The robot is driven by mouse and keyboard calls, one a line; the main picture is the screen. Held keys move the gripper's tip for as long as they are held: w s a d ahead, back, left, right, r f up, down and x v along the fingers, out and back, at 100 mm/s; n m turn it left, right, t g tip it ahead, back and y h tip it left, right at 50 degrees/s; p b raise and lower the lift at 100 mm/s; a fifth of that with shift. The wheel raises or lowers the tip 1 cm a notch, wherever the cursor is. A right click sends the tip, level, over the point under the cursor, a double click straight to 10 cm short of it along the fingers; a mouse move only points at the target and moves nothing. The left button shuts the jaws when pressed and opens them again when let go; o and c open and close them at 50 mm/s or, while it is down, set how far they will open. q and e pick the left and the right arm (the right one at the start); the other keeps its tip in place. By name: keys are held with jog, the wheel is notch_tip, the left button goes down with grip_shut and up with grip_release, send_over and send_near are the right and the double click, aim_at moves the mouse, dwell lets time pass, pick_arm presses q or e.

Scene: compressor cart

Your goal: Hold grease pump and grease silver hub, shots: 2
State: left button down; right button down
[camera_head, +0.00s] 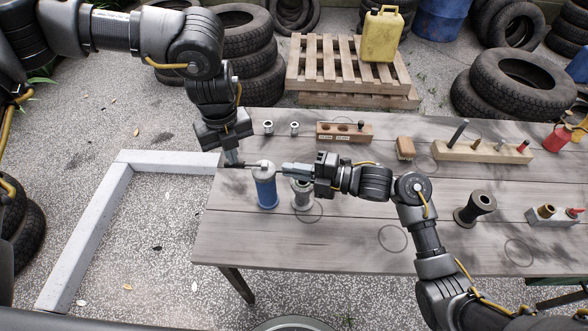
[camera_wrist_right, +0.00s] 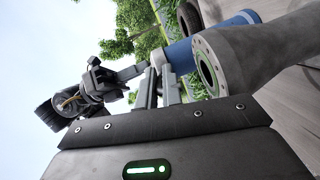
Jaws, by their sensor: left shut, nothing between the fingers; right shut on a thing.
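The grease pump, with a blue body (camera_head: 266,192) and a grey head, stands upright near the left end of the table. Its blue body also shows in the right wrist view (camera_wrist_right: 236,22). My right gripper (camera_head: 284,168) is shut on the pump's head from the right. My left gripper (camera_head: 233,161) is shut and empty at the pump's left, its fingertips by the thin lever; I cannot tell whether they touch it. The silver hub (camera_head: 302,196) stands just right of the pump, partly hidden by my right gripper. Its flange (camera_wrist_right: 207,66) shows in the right wrist view.
A dark hub (camera_head: 474,208) stands at the table's right. Wooden blocks (camera_head: 344,132) with fittings, a brush (camera_head: 405,148) and a long rack (camera_head: 483,152) line the back. A small block (camera_head: 552,217) is at the right edge. The front of the table is clear.

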pick_arm(q)
jog(key=shift+r, duration=2.15)
jog(key=shift+r, duration=0.1)
jog(key=shift+r, duration=2.4)
pick_arm(e)
jog(key=c, duration=1.5)
grip_release()
jog(key=shift+d, duration=0.1)
jog(key=v, duration=1.1)
jog(key=shift+s+d, duration=0.15)
jog(key=shift+d, duration=0.25)
